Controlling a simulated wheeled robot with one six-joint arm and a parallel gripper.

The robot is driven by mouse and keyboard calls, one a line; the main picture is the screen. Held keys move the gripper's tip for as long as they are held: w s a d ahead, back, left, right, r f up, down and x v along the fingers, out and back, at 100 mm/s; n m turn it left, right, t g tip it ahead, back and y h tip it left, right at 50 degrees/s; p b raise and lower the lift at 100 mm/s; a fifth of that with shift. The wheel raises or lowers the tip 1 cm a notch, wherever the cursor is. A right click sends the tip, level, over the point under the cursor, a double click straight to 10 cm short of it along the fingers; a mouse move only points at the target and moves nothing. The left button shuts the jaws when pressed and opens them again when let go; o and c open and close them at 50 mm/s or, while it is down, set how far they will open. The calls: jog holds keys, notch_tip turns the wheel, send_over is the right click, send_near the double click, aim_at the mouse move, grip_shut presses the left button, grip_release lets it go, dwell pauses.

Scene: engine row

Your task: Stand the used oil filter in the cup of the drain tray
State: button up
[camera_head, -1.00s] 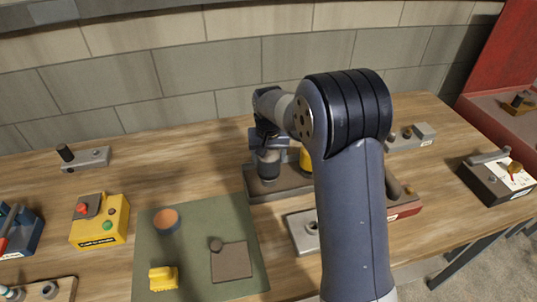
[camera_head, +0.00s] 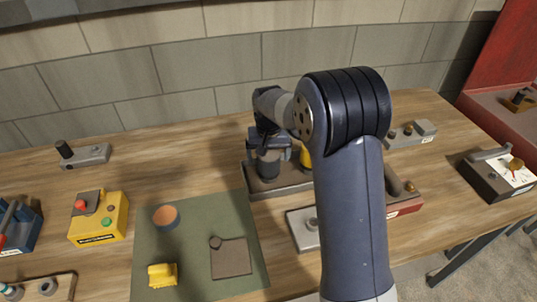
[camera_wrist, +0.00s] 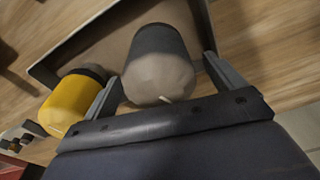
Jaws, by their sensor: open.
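A dark oil filter (camera_head: 268,165) with a pale grey top stands at the shallow brown tray (camera_head: 285,188). In the wrist view the filter (camera_wrist: 158,78) is between the two fingers of my open gripper (camera_wrist: 163,72). I cannot tell whether either finger touches it. My gripper also shows in the head view (camera_head: 266,140), over the filter. A yellow filter (camera_head: 306,156) is beside it, and shows at left in the wrist view (camera_wrist: 75,103). Any cup in the tray (camera_wrist: 108,30) is hidden, and my arm covers the tray's right part.
A green mat (camera_head: 195,232) holds an orange-topped round item (camera_head: 166,217), a yellow piece (camera_head: 162,275) and a brown square plate (camera_head: 231,260). A yellow button box (camera_head: 98,218) is farther left. A grey plate (camera_head: 301,229) lies in front of the tray.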

jog(key=r, duration=0.3)
jog(key=s+r+b, duration=0.1)
jog(key=r, duration=0.6)
jog(key=shift+s+r+b, duration=0.15)
jog(key=shift+r+b, duration=0.2)
jog(key=f, duration=0.3)
jog(key=f+p, duration=0.1)
jog(key=f, duration=0.2)
jog(key=w+f, duration=0.1)
jog(key=f, duration=0.3)
jog(key=shift+p, duration=0.35)
jog(key=shift+w+f, duration=0.15)
jog(key=shift+w, duration=0.05)
jog(key=shift+r+p, duration=0.6)
